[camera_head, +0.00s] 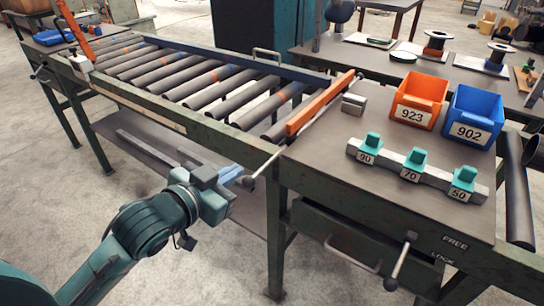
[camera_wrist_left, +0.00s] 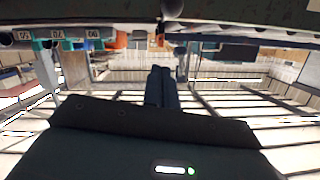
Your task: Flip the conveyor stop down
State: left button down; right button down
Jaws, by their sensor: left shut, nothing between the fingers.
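An orange stop bar (camera_head: 318,105) lies along the near right end of the roller conveyor (camera_head: 190,75). A thin rod runs from that end toward the front left and ends in a dark ball knob (camera_head: 247,182). A second orange bar (camera_head: 72,28) stands up, tilted, at the far left end. My left gripper (camera_head: 233,174) is shut and empty, with its fingertips close beside the ball knob; I cannot tell if they touch. In the left wrist view the shut fingers (camera_wrist_left: 161,86) point toward a dark round knob (camera_wrist_left: 172,8) at the top edge.
The bench at right holds an orange bin (camera_head: 419,98), a blue bin (camera_head: 471,116) and a block rack (camera_head: 416,172) with teal pieces. Below are a drawer handle (camera_head: 352,255) and a lever (camera_head: 400,262) by FREE and LOCK labels. Open floor lies at left.

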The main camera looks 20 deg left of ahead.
pick_arm(q)
send_over(257, 175)
jog(key=d, duration=0.1)
notch_tip(257, 175, down, 2)
jog(key=shift+a+f, duration=0.25)
jog(key=shift+f, duration=0.8)
jog(key=shift+a+f, duration=0.2)
jog(key=shift+f, duration=0.8)
notch_tip(257, 175, down, 7)
jog(key=b, duration=0.2)
